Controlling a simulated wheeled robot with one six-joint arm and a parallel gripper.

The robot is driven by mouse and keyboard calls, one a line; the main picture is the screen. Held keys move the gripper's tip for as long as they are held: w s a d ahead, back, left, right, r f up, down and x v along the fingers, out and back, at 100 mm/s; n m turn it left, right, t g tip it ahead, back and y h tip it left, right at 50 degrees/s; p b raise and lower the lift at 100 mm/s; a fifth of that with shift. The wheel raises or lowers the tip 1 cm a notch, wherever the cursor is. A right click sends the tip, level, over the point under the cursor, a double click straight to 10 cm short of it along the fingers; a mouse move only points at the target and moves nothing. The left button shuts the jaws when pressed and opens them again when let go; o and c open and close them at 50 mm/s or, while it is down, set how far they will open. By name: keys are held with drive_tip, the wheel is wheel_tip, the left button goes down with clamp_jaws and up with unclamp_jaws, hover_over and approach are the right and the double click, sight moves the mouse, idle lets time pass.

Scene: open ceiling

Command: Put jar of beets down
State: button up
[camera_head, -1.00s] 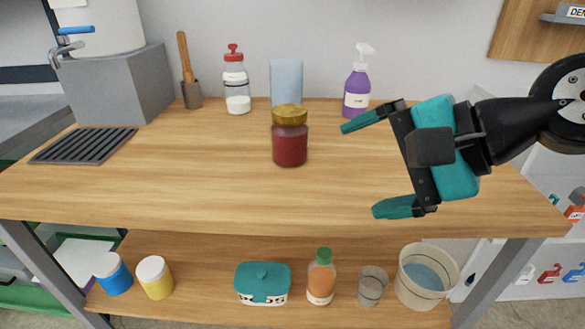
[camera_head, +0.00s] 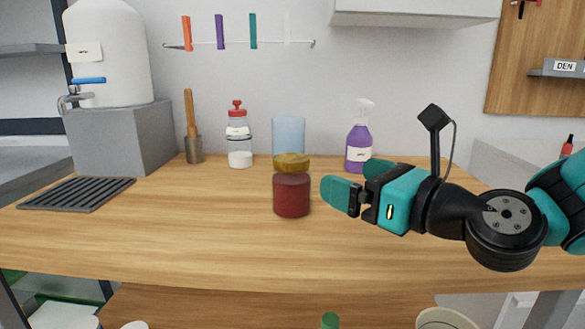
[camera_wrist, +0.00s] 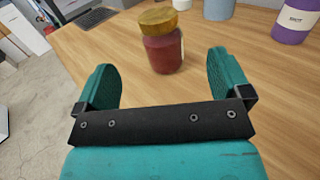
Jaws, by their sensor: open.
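The jar of beets (camera_head: 292,194), dark red with a gold lid, stands upright on the wooden counter (camera_head: 180,235), near its middle. It also shows in the wrist view (camera_wrist: 163,52), beyond the fingertips. My gripper (camera_head: 350,182) is to the right of the jar, with teal fingers. In the wrist view my gripper (camera_wrist: 162,75) is open and empty, its fingers spread apart with bare counter between them. The jar is apart from the fingers.
Behind the jar stand a wooden-handled tool in a holder (camera_head: 192,140), a red-capped bottle (camera_head: 239,140), a pale blue cup (camera_head: 288,137) and a purple spray bottle (camera_head: 359,145). A drain grille (camera_head: 78,193) and large white dispenser (camera_head: 108,55) are at left. The counter's front is clear.

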sight(291, 157)
drive_tip(key=p+x, duration=0.8)
drive_tip(key=shift+a+p, duration=0.15)
drive_tip(key=shift+p, duration=0.25)
drive_tip(key=p+x, duration=0.4)
drive_tip(key=shift+s+a+r, duration=0.15)
drive_tip(key=shift+r, duration=0.1)
drive_tip(key=shift+w+a+f+p, duration=0.25)
drive_tip(key=shift+w+a+p, duration=0.15)
drive_tip(key=shift+w, duration=0.05)
drive_tip(key=shift+c, duration=0.3)
drive_tip(key=c, duration=1.4)
drive_tip(key=shift+c, duration=0.2)
